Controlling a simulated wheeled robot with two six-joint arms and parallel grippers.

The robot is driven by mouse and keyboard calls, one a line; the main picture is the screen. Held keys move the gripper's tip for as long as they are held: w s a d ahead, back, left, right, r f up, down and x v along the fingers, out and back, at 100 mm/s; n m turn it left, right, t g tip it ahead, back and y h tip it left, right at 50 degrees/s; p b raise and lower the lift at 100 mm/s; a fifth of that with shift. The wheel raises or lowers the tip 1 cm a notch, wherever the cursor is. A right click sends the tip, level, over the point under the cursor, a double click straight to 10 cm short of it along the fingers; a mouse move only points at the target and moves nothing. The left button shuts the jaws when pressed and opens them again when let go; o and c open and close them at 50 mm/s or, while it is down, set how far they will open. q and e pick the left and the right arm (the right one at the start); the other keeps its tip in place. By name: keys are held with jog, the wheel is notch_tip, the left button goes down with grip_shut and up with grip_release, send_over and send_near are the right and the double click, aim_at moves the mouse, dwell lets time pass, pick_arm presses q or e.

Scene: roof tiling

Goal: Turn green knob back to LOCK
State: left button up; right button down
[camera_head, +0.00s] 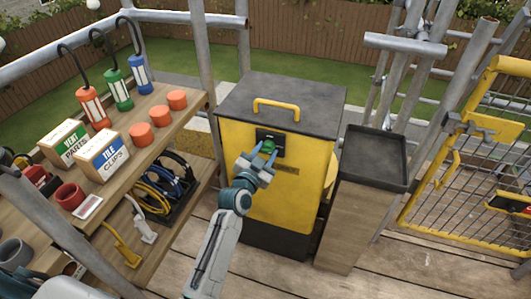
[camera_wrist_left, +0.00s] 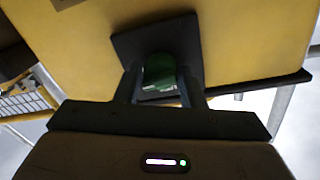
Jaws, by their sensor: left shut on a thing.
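The green knob (camera_head: 269,146) sits on a dark plate on the front of a yellow cabinet (camera_head: 240,186) with a grey lid. My left gripper (camera_head: 263,152) is at the cabinet front with its two fingers on either side of the knob, shut on it. In the left wrist view the green knob (camera_wrist_left: 160,75) stands between the two dark fingers, in front of the dark square plate (camera_wrist_left: 125,46). A small pale marking shows on the knob, too blurred to read. The LOCK label cannot be made out. My right gripper is not in view.
A black tray (camera_head: 399,148) on a wooden stand is right of the cabinet. A wooden shelf at the left holds lanterns (camera_head: 92,107), boxes (camera_head: 103,153) and orange pieces (camera_head: 160,115). A yellow mesh gate (camera_head: 460,190) stands at the far right.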

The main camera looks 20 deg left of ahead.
pick_arm(q)
jog(key=n, duration=0.2)
jog(key=shift+r+n, duration=0.1)
jog(key=shift+n, duration=1.1)
jog(key=n+t+p, duration=0.1)
jog(key=n, duration=0.4)
jog(key=shift+y, duration=0.3)
jog(key=shift+n, duration=0.9)
jog(key=n+p, duration=0.1)
jog(key=n, duration=0.2)
jog(key=shift+d+n+y, duration=0.1)
jog(key=shift+n+y, duration=0.2)
jog(key=shift+n+p, duration=0.5)
jog(key=shift+n, duration=0.9)
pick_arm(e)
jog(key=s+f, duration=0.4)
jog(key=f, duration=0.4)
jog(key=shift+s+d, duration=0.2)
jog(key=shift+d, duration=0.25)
pick_arm(q)
jog(key=shift+f, duration=0.2)
jog(key=o, duration=0.9)
jog(key=shift+s, duration=0.1)
